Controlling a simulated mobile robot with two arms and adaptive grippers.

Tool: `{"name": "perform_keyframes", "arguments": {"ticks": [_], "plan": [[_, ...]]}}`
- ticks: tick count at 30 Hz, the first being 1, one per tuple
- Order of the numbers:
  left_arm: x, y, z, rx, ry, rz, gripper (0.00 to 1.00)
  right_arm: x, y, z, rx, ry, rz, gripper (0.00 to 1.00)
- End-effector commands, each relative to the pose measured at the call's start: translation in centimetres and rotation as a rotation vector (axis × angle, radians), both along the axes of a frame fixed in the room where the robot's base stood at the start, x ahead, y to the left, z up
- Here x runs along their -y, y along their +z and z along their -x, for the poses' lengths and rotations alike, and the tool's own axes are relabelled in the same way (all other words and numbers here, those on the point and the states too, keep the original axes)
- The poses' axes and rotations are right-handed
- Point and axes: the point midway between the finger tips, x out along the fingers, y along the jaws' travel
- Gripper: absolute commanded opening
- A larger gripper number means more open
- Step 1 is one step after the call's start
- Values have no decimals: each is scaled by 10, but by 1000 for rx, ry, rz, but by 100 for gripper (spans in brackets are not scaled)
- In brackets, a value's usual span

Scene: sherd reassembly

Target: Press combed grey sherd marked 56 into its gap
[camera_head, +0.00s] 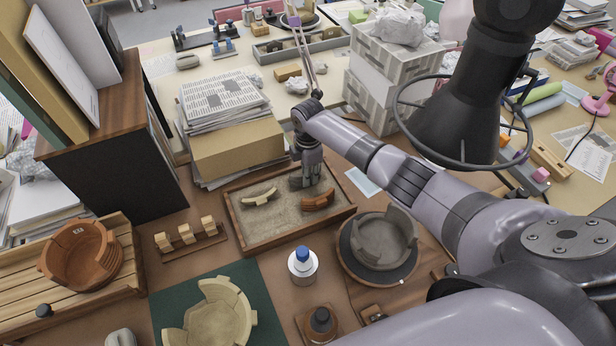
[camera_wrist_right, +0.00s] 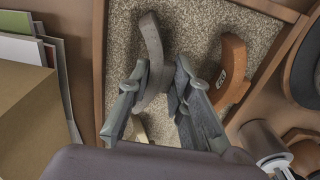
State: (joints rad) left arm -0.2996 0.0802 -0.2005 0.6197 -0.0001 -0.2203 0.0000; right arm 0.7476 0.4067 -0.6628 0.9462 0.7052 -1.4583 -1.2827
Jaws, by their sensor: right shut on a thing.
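My right gripper (camera_head: 308,178) points down into a sand tray (camera_head: 235,215). In the right wrist view the gripper (camera_wrist_right: 160,82) is shut on a curved grey sherd (camera_wrist_right: 152,48), whose far end sticks out beyond the fingers. The sherd's mark does not show. In the head view the fingers mostly hide it. The grey pot (camera_head: 375,238), with an uneven, broken rim, stands on a round dark turntable (camera_head: 349,265), to the right of and nearer than the tray. My left gripper is not in view.
An orange sherd (camera_head: 318,200) with a small label and a cream sherd (camera_head: 259,196) lie in the sand. A white bottle with a blue cap (camera_head: 302,265) stands between tray and front edge. A cream pot (camera_head: 212,318), an orange pot (camera_head: 82,255) and a newspaper-topped box (camera_head: 235,150) surround it.

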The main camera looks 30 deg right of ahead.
Motion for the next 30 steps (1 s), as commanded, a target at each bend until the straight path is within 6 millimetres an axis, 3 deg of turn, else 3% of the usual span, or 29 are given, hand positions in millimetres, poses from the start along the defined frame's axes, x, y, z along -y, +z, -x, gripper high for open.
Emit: {"name": "perform_keyframes", "arguments": {"ticks": [30], "plan": [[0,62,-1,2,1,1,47,0,64,0,1,1,0,0]]}}
